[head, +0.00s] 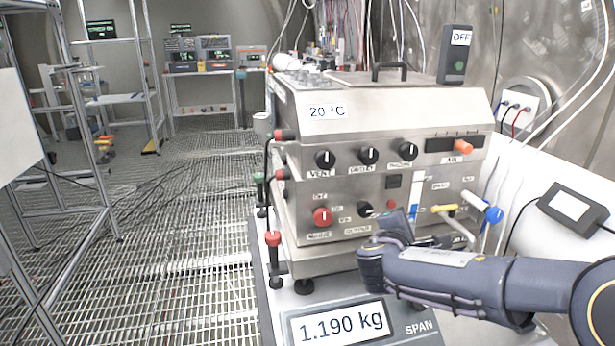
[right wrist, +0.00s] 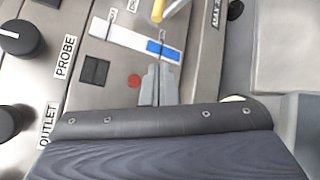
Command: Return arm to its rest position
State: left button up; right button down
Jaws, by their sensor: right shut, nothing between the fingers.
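My right arm (head: 440,270) comes in from the right in the head view, in front of the steel device (head: 390,115). My right gripper (head: 432,241) is in front of the lower right of the device's panel, partly hidden by my wrist. In the right wrist view its grey fingers (right wrist: 157,82) are together and empty. They point at the panel near a blue and white strip (right wrist: 140,40) and a red dot (right wrist: 134,81); I cannot tell whether they touch it. My left gripper is not in view.
A yellow-handled valve (head: 445,208) and a blue knob (head: 494,214) stick out close to my gripper. A scale display (head: 340,323) reads 1.190 kg below. A black box (head: 574,208) lies at the right. The grated floor (head: 150,265) at the left is largely clear.

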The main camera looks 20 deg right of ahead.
jog(key=s+m+g, duration=0.1)
jog(key=s, duration=0.2)
jog(key=s+f+m+g+y+p, duration=0.1)
jog(key=s+m, duration=0.1)
jog(key=s, duration=0.1)
jog(key=s+m+g+y+p, duration=0.1)
jog(key=s, duration=0.2)
jog(key=shift+a+f+m, duration=0.15)
jog(key=shift+f+m, duration=0.05)
jog(key=shift+m, duration=0.1)
jog(key=s+a+f+m+g+y+p, duration=0.25)
jog(key=s+a+m+y, duration=0.2)
jog(key=s, duration=0.45)
jog(key=s+a+m+t+y+p, duration=0.1)
jog(key=s+a+m+y, duration=0.2)
jog(key=a, duration=0.5)
jog(key=s+a+m+y+p, duration=0.2)
jog(key=s+a+m+y, duration=0.1)
jog(key=a+y, duration=0.3)
jog(key=shift+s+a+r+m+t, duration=0.35)
jog(key=shift+s+a+r, duration=0.1)
jog(key=shift+a, duration=0.6)
